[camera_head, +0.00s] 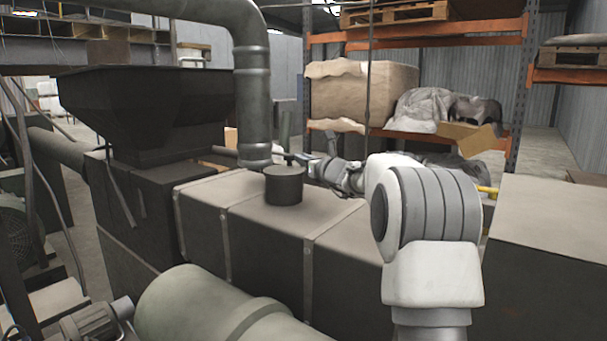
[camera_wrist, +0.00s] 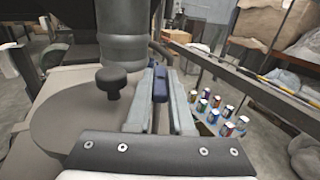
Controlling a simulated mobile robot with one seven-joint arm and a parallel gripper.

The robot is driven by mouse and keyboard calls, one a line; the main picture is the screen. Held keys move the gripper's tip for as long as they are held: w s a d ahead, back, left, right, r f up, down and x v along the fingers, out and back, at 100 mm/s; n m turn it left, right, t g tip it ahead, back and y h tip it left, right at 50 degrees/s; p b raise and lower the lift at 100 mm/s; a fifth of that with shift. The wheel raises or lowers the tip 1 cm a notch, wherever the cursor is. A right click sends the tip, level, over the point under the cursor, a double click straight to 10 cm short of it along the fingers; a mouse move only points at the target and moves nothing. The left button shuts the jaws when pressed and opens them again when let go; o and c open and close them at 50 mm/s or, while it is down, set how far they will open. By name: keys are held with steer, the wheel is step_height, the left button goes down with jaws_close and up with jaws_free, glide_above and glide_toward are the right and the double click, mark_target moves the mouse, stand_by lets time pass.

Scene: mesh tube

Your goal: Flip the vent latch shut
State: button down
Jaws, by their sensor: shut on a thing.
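In the wrist view my gripper's two pale fingers (camera_wrist: 161,76) are closed on a dark blue bar (camera_wrist: 160,92), which appears to be the vent latch. The bar lies lengthwise between the fingers. A black round knob (camera_wrist: 112,78) stands on a grey disc-shaped top (camera_wrist: 75,125), left of the fingers and apart from them. The latch's mount is hidden. In the head view the latch is too small to make out.
The long grey duct box (camera_head: 330,235) lies below my arm. A dark hopper (camera_head: 150,110) stands left and a green cylinder (camera_head: 200,305) in front. Several cans (camera_wrist: 215,108) stand to the right in the wrist view. Shelving (camera_head: 440,40) stands behind.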

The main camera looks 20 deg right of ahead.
steer(key=shift+m+h+b, duration=0.5)
steer(key=shift+h+b, duration=0.3)
steer(key=shift+b, duration=0.35)
steer(key=c, duration=0.8)
jaws_free()
steer(key=shift+r+y+p, duration=0.15)
steer(key=shift+y+p, duration=0.15)
steer(key=shift+p, duration=0.55)
steer(key=shift+r+n+y+p, duration=0.1)
steer(key=shift+n+y+p, duration=0.25)
steer(key=shift+p, duration=0.2)
steer(key=shift+n+y+p, duration=0.35)
steer(key=shift+y+p, duration=0.1)
steer(key=shift+p, duration=0.55)
steer(key=shift+n+y+p, duration=0.4)
steer(key=shift+y+p, duration=0.2)
steer(key=shift+p, duration=0.4)
steer(key=shift+p, duration=0.45)
